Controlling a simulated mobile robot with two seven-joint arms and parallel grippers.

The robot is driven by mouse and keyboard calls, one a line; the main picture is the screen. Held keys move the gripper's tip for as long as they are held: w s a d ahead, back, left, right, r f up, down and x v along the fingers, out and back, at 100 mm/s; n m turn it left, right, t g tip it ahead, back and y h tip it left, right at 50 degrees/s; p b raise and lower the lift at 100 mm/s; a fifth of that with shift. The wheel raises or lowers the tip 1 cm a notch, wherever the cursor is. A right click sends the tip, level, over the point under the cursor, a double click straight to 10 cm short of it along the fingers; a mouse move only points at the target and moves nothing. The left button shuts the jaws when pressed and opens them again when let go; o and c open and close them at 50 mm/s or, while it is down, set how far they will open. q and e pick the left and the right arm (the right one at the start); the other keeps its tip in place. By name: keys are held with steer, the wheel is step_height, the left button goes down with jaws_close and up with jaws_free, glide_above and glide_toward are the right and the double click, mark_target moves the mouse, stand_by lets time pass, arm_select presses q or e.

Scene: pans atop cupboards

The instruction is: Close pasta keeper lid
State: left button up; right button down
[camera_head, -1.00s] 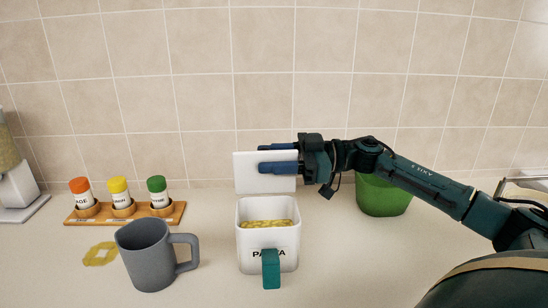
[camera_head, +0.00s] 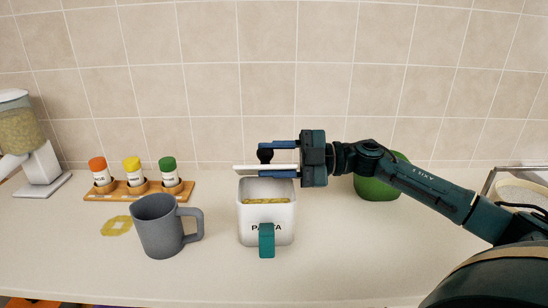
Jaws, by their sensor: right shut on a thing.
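The white pasta keeper (camera_head: 266,221) stands on the counter with pasta visible inside and a teal handle (camera_head: 267,241) at its front. Its white lid (camera_head: 250,168) shows nearly edge-on above the back of the opening, so the keeper is open at the front. My right gripper (camera_head: 279,159) comes in from the right, one blue finger above the lid and one at its underside edge. It is shut on the lid; a small dark round part (camera_head: 265,154) shows between the fingers. The exact contact is hard to see. My left gripper is out of view.
A grey mug (camera_head: 158,226) stands close to the left of the keeper. A wooden rack (camera_head: 130,191) with spice jars sits behind it. A green container (camera_head: 378,188) stands behind my right arm.

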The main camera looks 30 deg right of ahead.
steer(key=shift+s+a+f+n+b, duration=0.25)
steer(key=shift+s+f+n+b, duration=0.25)
steer(key=shift+n, duration=0.3)
steer(key=shift+s+a+f+n+b, duration=0.25)
steer(key=shift+f+n+b, duration=0.1)
steer(key=shift+n+b, duration=0.55)
steer(key=shift+s+f+n+b, duration=0.15)
steer(key=shift+n+b, duration=0.15)
steer(key=shift+n, duration=0.1)
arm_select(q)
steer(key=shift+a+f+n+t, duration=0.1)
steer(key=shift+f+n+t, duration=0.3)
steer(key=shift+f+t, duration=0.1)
